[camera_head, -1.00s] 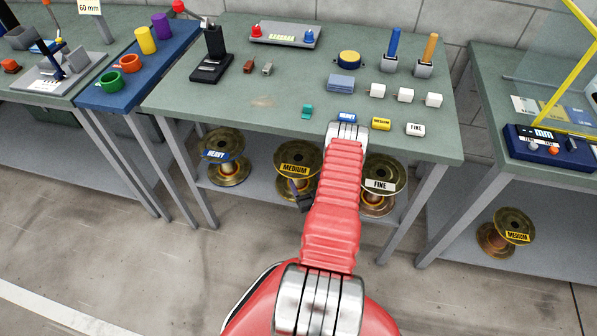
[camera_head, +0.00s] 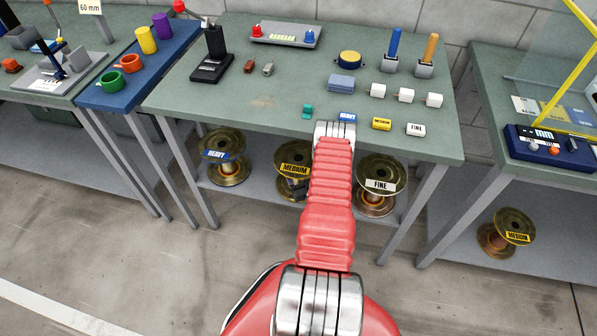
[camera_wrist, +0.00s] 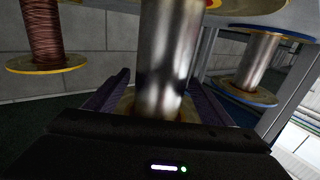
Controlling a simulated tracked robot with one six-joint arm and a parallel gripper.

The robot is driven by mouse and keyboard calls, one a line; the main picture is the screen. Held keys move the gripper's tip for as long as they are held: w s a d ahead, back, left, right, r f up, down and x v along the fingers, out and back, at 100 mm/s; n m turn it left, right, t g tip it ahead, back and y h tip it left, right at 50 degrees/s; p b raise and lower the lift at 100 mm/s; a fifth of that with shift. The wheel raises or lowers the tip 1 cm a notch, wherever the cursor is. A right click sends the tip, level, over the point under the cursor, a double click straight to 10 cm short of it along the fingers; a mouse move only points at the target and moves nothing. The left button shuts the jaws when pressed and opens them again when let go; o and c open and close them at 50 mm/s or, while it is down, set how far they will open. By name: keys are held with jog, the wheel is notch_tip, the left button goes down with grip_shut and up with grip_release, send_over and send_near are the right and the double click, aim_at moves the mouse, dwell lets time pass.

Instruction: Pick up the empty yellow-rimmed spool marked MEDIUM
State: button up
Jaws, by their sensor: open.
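The MEDIUM spool (camera_head: 294,157) stands on the shelf under the middle table, with a yellow label on its rim. In the wrist view its bare, shiny metal core (camera_wrist: 165,50) stands upright, with no wire on it. My gripper (camera_wrist: 155,88) is open, with one dark finger on each side of this core, low down near the bottom flange. I cannot tell whether the fingers touch it. In the head view only a dark bit of my gripper (camera_head: 295,188) shows in front of the spool; my red arm hides the rest.
The HEAVY spool (camera_head: 225,166) and the FINE spool (camera_head: 378,171) stand on either side on the shelf. Another MEDIUM spool (camera_head: 507,226) sits under the right table. The table top (camera_head: 330,60) is just above, and table legs (camera_head: 402,214) flank the shelf.

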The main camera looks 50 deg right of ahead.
jog(key=shift+c, duration=0.5)
jog(key=c, duration=1.8)
jog(key=shift+r, duration=0.1)
grip_shut()
